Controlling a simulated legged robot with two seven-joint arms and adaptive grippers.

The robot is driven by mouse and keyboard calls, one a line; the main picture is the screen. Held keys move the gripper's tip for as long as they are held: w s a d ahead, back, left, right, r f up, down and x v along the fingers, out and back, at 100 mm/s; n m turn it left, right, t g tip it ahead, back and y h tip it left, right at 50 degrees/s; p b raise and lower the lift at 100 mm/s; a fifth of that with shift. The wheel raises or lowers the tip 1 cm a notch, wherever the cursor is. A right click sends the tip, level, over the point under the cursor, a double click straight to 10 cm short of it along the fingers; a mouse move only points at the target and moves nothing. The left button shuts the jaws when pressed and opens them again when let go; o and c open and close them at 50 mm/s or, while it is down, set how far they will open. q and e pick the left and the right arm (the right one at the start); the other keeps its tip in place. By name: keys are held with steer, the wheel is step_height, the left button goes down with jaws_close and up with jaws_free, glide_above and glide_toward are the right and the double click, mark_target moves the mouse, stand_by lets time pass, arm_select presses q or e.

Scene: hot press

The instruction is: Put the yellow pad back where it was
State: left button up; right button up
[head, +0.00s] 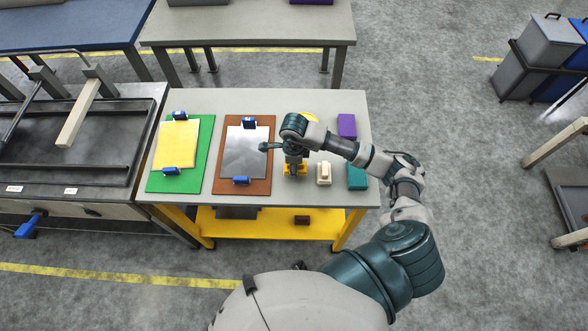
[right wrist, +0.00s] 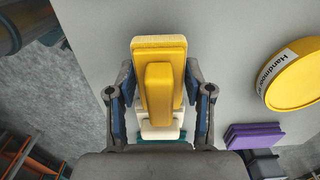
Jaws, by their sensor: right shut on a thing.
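The yellow pad (head: 302,169) is at the front of the grey table, between a brown clipboard and a cream pad. My right gripper (head: 294,168) comes down over it from above and partly hides it. In the right wrist view the yellow pad (right wrist: 174,52) has a raised yellow grip (right wrist: 158,88), and the fingers of my right gripper (right wrist: 158,105) are shut on it from both sides. I cannot tell whether the pad touches the table top. My left gripper is in neither view.
Right of the pad are a cream pad (head: 323,174) and a teal pad (head: 357,177). Behind stand a purple block (head: 347,126) and a round yellow tin (right wrist: 293,80). To the left lie a brown clipboard (head: 258,187) and a green clipboard (head: 203,150) with a yellow sheet.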

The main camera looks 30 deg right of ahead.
step_height(320, 180, down, 2)
steer(key=shift+s+a+f, duration=0.1)
steer(key=shift+f, duration=0.1)
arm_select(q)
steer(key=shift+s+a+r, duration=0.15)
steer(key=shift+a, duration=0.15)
arm_select(e)
steer(key=shift+f, duration=0.15)
steer(key=o, duration=1.1)
step_height(320, 180, up, 12)
steer(key=shift+r, duration=0.1)
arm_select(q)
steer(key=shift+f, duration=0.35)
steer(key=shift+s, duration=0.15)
